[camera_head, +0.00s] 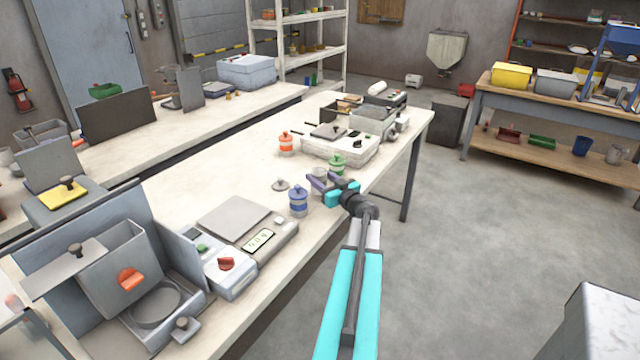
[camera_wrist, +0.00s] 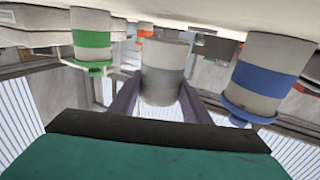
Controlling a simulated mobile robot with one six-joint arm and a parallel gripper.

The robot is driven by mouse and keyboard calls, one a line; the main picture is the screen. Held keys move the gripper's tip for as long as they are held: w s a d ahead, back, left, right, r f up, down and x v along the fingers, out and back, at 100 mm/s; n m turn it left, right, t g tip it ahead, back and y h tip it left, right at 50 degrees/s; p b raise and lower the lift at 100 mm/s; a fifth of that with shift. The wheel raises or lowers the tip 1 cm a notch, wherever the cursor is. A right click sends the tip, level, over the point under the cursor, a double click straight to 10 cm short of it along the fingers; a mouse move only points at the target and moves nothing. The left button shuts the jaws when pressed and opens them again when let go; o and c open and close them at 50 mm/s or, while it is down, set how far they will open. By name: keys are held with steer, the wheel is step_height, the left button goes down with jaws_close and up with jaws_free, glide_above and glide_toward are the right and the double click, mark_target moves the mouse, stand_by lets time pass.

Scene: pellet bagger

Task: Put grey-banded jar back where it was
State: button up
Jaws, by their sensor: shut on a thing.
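The grey-banded jar (camera_wrist: 163,62) is between the two fingers of my gripper (camera_wrist: 158,98) in the wrist view, which shows the scene upside down. In the head view, the pale jar (camera_head: 319,173) shows at the tips of my gripper (camera_head: 322,182), near the bench's right edge. My gripper is shut on it. I cannot tell whether its base touches the bench. The blue-banded jar (camera_head: 298,201) stands nearer the camera, and the green-banded jar (camera_head: 337,165) stands just beyond. Both also show in the wrist view, blue (camera_wrist: 265,80) at right and green (camera_wrist: 91,40) at left.
An orange-banded jar (camera_head: 286,144) stands farther back. A small grey knobbed lid (camera_head: 281,184) lies left of my gripper. The bench middle (camera_head: 235,160) is clear.

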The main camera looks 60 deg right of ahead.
steer(key=shift+f, duration=1.15)
steer(key=o, duration=1.4)
steer(key=shift+f, duration=0.15)
steer(key=shift+s, duration=0.15)
steer(key=b+v, duration=0.1)
steer(key=v, duration=1)
steer(key=shift+s+a, duration=0.2)
steer(key=shift+s, duration=0.15)
